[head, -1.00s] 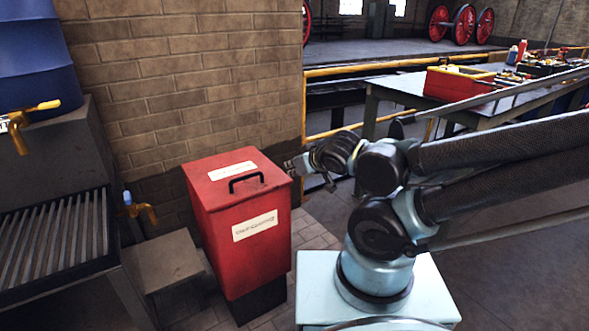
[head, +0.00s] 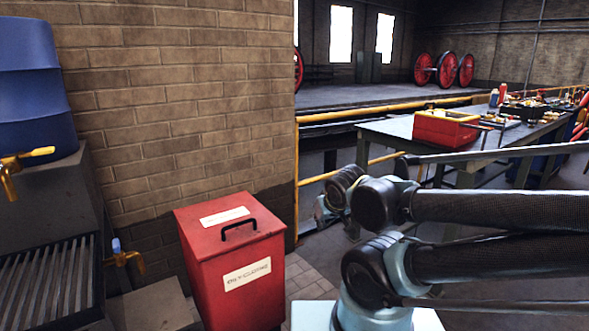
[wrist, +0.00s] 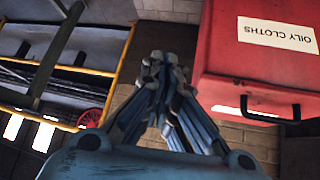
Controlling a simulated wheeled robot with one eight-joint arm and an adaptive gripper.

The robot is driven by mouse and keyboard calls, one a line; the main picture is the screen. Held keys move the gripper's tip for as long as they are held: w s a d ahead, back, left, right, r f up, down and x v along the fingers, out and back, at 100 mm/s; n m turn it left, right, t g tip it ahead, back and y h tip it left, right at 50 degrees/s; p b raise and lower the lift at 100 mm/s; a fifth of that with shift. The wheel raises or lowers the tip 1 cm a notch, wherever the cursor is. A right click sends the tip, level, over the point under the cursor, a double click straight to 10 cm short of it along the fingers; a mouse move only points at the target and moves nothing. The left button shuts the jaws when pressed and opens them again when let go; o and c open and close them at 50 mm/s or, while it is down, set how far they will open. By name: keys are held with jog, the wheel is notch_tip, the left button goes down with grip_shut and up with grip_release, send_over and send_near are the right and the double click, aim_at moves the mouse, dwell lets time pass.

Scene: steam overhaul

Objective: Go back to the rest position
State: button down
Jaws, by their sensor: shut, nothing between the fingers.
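My gripper (wrist: 162,62) fills the middle of the wrist view, its fingers together and empty. In the head view my gripper (head: 322,212) is partly hidden by my folded arm and sits just right of the red bin, apart from it. The red bin (head: 232,262) stands against the brick wall with its lid closed and a black handle on top. Its "OILY CLOTHS" label shows in the wrist view, where the bin (wrist: 225,60) is at the upper right.
A workbench (head: 400,128) at the right carries a red tray (head: 445,130) and several small items. A yellow railing (head: 340,115) runs behind. A blue barrel (head: 35,90) and a grated sink (head: 45,285) with brass taps stand at the left. Red wheels (head: 445,70) are far back.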

jog(key=s+d+f+m+g+h, duration=0.2)
jog(key=s+d+g, duration=0.3)
jog(key=d, duration=0.6)
jog(key=shift+s+m, duration=0.9)
jog(key=shift+s, duration=0.35)
